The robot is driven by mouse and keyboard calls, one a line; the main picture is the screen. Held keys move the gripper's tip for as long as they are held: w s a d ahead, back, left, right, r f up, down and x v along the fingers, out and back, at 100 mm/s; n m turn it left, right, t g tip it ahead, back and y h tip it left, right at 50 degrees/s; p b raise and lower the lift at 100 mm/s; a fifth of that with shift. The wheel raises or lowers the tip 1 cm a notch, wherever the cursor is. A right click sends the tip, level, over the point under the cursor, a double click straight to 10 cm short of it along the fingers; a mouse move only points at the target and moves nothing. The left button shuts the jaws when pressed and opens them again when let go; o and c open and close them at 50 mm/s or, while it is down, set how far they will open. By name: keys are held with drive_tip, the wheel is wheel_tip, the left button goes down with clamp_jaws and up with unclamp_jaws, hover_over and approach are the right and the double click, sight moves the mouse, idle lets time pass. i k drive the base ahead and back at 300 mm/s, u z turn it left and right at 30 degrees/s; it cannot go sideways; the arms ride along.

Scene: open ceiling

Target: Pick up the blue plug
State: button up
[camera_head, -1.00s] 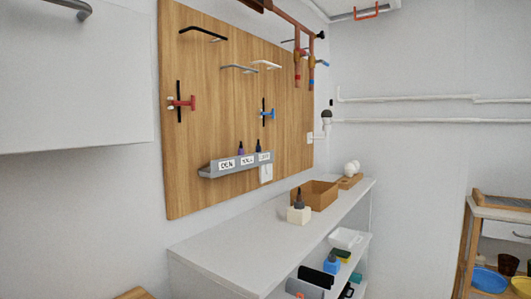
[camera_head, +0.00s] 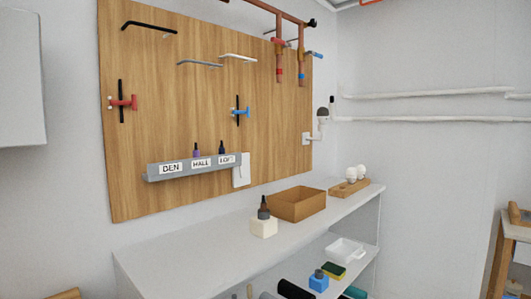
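A grey rack (camera_head: 160,175) on the wooden wall board carries the labels DEN, HALL and LOFT. A small dark blue plug (camera_head: 222,148) stands upright in the rack above the LOFT label. A purple plug (camera_head: 196,150) stands above the HALL label, and nothing shows above the DEN label. A dark grey plug-like piece (camera_head: 264,208) stands on a white block (camera_head: 263,228) on the white counter below. My gripper is not in view.
The white counter (camera_head: 190,258) holds a brown open box (camera_head: 296,204) and a wooden stand (camera_head: 345,188) with white bulbs. The shelf below holds a blue block (camera_head: 318,284), a sponge and a white tray (camera_head: 345,250). Pipes and valves hang at upper right. The counter's near left is clear.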

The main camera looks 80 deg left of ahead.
sight(221, 149)
drive_tip(key=i, duration=1.1)
drive_tip(key=u, duration=3.55)
drive_tip(key=i, duration=1.05)
drive_tip(key=z, duration=0.05)
